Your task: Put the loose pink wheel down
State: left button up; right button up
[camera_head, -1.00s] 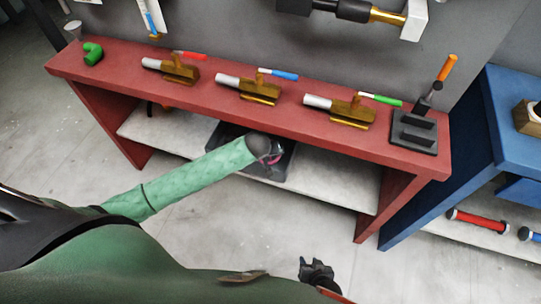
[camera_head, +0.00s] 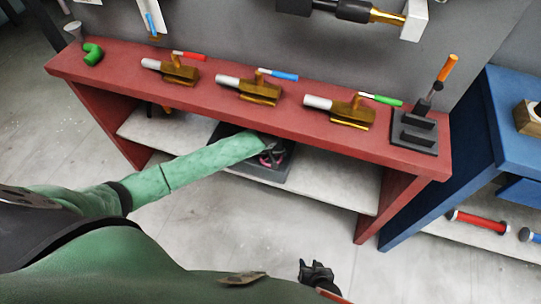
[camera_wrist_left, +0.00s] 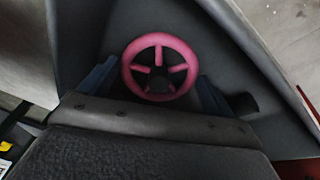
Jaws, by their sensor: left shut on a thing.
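The pink wheel (camera_wrist_left: 161,68) has several spokes and sits between the blue fingers of my left gripper (camera_wrist_left: 155,80) in the left wrist view. The fingers are shut on it. In the head view my left gripper (camera_head: 270,150) is at the dark grey bin (camera_head: 285,176) on the lower shelf, and part of the pink wheel (camera_head: 280,159) shows beside it. Dark bin walls surround the wheel in the wrist view; whether it touches the bottom I cannot tell. My right gripper (camera_head: 316,270) is small at the lower edge, away from the bench; its jaw state is unclear.
The red bench top (camera_head: 220,110) overhangs the bin and carries several brass-coloured presses with coloured handles. The pale lower shelf (camera_head: 335,185) is bare right of the bin. A blue bench (camera_head: 510,120) stands at the right. The floor in front is clear.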

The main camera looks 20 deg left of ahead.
pick_arm(q)
jog(key=g, duration=0.3)
jog(key=shift+w+r, duration=0.15)
jog(key=shift+r, duration=0.05)
jog(key=shift+f, duration=0.85)
pick_arm(e)
jog(key=shift+w+r, duration=0.25)
jog(key=shift+w, duration=0.1)
pick_arm(q)
jog(key=o, duration=1.2)
jog(key=shift+c, duration=0.2)
pick_arm(e)
jog(key=shift+s, duration=0.2)
